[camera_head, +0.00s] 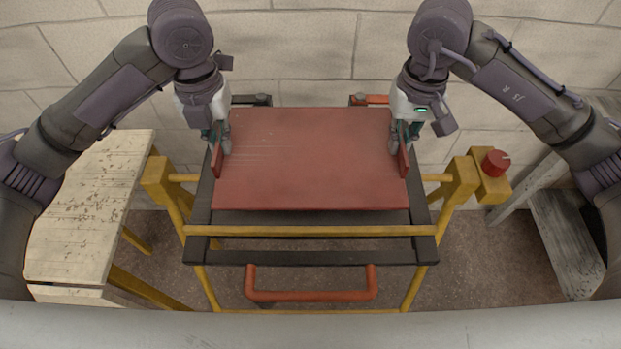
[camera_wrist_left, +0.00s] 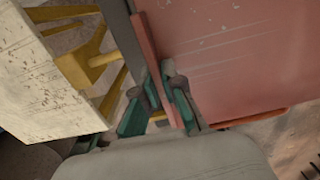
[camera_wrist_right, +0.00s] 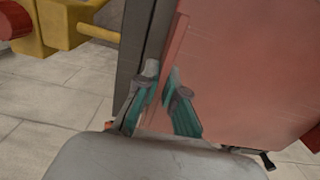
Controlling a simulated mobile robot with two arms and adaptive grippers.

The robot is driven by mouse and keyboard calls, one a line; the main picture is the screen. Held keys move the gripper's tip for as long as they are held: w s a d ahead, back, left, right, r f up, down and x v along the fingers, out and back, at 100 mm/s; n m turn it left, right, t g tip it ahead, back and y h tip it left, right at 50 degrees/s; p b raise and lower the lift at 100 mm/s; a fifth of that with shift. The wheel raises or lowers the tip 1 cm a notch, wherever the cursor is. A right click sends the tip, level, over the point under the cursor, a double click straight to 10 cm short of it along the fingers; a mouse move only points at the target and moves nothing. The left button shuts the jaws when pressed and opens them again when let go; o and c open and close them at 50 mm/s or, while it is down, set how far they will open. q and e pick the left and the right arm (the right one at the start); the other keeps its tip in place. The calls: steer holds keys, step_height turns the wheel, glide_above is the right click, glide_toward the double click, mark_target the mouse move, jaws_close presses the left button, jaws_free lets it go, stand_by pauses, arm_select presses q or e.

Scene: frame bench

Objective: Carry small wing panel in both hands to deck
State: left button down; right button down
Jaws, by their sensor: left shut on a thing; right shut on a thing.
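The small wing panel (camera_head: 310,160) is a flat red board with a raised lip along each side. It lies level over the dark frame of the yellow bench; whether it rests on the frame or hangs just above it I cannot tell. My left gripper (camera_head: 222,140) is shut on the panel's left lip, which also shows between the fingers in the left wrist view (camera_wrist_left: 165,95). My right gripper (camera_head: 397,140) is shut on the right lip, seen too in the right wrist view (camera_wrist_right: 160,95). The deck appears to be the bench's dark frame (camera_head: 310,257).
A worn pale table (camera_head: 85,205) stands at the left. A red knob (camera_head: 495,163) sits on a yellow bracket at the bench's right. A red handle (camera_head: 310,295) is at the bench's front. A grey wooden structure (camera_head: 565,240) stands at the right. A block wall is close behind.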

mark_target(226, 161)
arm_select(q)
steer(key=shift+a+f, duration=0.1)
steer(key=shift+f, duration=0.2)
arm_select(e)
steer(key=shift+d+f, duration=0.2)
steer(key=shift+f, duration=0.1)
arm_select(q)
steer(key=shift+r, duration=0.1)
arm_select(e)
steer(key=shift+r, duration=0.15)
